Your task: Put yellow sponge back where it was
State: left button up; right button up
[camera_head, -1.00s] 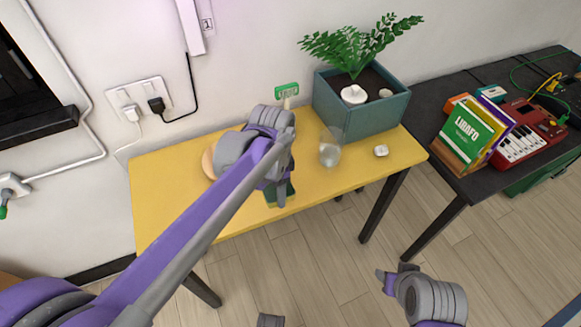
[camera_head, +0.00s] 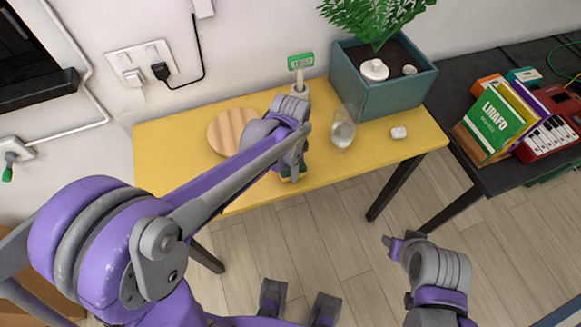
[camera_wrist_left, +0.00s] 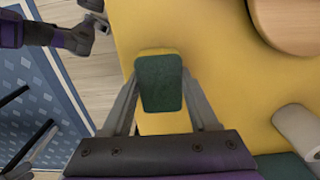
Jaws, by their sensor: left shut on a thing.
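The yellow sponge (camera_wrist_left: 160,85) has a dark green face, which points at the camera in the left wrist view. My left gripper (camera_wrist_left: 160,97) is shut on it, one finger on each side. In the head view the sponge (camera_head: 286,176) is mostly hidden behind my left gripper (camera_head: 296,170), near the front edge of the yellow table (camera_head: 180,170). I cannot tell whether the sponge touches the tabletop. My right gripper (camera_head: 400,241) is off the table, low on the right, and looks open and empty.
A round wooden board (camera_head: 226,130) lies left of my gripper. Behind it stands a green-headed brush (camera_head: 300,62) in a holder. A clear glass (camera_head: 343,128), a white small item (camera_head: 398,132) and a planter (camera_head: 385,95) stand to the right. The tabletop's left end is clear.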

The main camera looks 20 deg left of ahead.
pick_arm(q)
jog(key=shift+f, duration=0.4)
jog(key=shift+f, duration=0.15)
jog(key=o, duration=1.2)
